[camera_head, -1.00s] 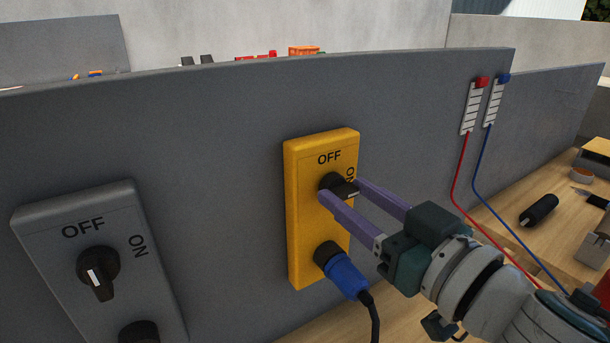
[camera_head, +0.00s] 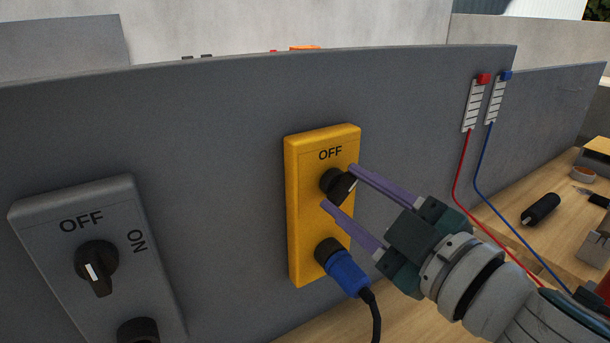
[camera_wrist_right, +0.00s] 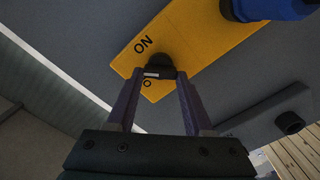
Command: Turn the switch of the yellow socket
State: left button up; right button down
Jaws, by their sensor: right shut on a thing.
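The yellow socket (camera_head: 305,230) is on the grey panel, with OFF printed at its top. In the right wrist view the knob (camera_wrist_right: 159,61) sits between the fingertips (camera_wrist_right: 157,73), near the ON print on the yellow socket (camera_wrist_right: 190,35). My left gripper is not in view.
A blue plug (camera_head: 346,272) with a black cable sits in the yellow socket, just below the gripper. A grey socket (camera_head: 60,270) with its own knob (camera_head: 97,266) is at the left. Red (camera_head: 463,165) and blue (camera_head: 480,160) wires run down the panel at the right.

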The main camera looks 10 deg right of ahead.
jog(key=n, duration=0.3)
jog(key=shift+f+n+b, duration=0.15)
jog(key=shift+n+b, duration=0.2)
jog(key=shift+n, duration=0.05)
jog(key=n, duration=0.3)
jog(key=shift+b, duration=0.35)
jog(key=shift+n, duration=1.2)
jog(key=shift+c, duration=1.4)
grip_release()
